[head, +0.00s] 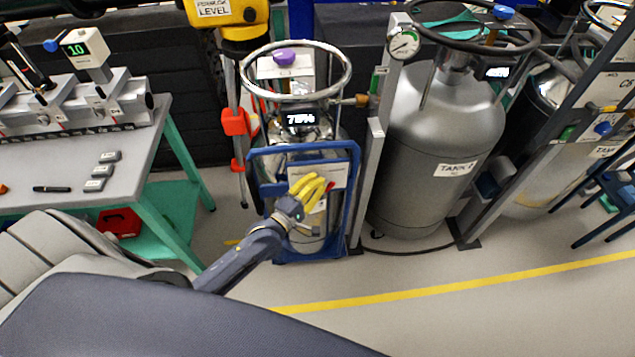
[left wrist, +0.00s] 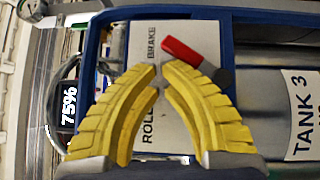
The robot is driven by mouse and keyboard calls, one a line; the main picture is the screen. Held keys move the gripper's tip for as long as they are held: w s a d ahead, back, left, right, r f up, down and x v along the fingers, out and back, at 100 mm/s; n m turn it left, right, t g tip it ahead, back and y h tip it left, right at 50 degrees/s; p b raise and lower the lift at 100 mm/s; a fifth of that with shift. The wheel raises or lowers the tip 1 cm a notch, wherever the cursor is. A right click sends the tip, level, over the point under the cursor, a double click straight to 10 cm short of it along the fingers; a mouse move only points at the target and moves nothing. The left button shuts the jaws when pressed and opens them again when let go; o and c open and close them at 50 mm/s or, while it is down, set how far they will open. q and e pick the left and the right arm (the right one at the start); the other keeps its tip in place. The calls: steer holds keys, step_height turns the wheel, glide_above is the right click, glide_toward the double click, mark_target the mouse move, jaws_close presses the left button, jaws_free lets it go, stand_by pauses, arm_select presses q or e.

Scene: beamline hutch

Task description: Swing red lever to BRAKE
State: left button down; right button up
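The red lever (left wrist: 182,50) shows in the left wrist view on a pale plate (left wrist: 183,29) marked BRAKE and ROLL. Its red end points to the word BRAKE, and its dark pivot is on the Tank 3 side. In the head view only a bit of red (head: 330,186) shows beside the yellow fingers. The plate is on the blue frame (head: 352,200) around a silver tank. My left gripper (left wrist: 161,70) has its fingertips nearly together, with nothing between them. They are close beside the lever; I cannot tell whether they touch it. My right gripper is out of view.
A large tank (head: 433,140) and a grey post (head: 368,175) stand right of the blue frame. A grey bench (head: 60,165) is on the left. A red-and-yellow stand (head: 234,122) is behind. Floor is clear in front, with a yellow line (head: 430,290).

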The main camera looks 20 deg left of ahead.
arm_select(q)
steer(key=s+a+r, duration=0.2)
steer(key=a, duration=0.1)
steer(key=shift+s+r, duration=0.25)
steer(key=shift+s+a+r+m, duration=0.6)
steer(key=shift+s+r, duration=1.2)
steer(key=shift+s, duration=2.3)
steer(key=s+a+f+m+g+y, duration=0.15)
steer(key=f+m, duration=0.25)
steer(key=f, duration=0.6)
steer(key=s+a+f+m+g, duration=0.1)
steer(key=a+f+m+g, duration=0.2)
steer(key=f, duration=0.7)
steer(key=s+a+f+m+g+y, duration=0.1)
steer(key=s+f+m+g, duration=0.1)
steer(key=s+f, duration=0.55)
steer(key=s+a+f+m+g+y, duration=0.1)
steer(key=s+f+m+g, duration=0.2)
steer(key=f, duration=0.7)
steer(key=s+a+f+m+g+y, duration=0.1)
steer(key=s+f+m+g, duration=0.1)
steer(key=s+f, duration=0.55)
steer(key=s+d+f+m+g, duration=0.2)
steer(key=s+d+f, duration=0.2)
steer(key=s+f, duration=0.3)
steer(key=s+d+f+m+g, duration=0.2)
steer(key=s+d+f, duration=0.3)
steer(key=s+f, duration=0.3)
steer(key=shift+s+g, duration=0.65)
steer(key=shift+s, duration=1.65)
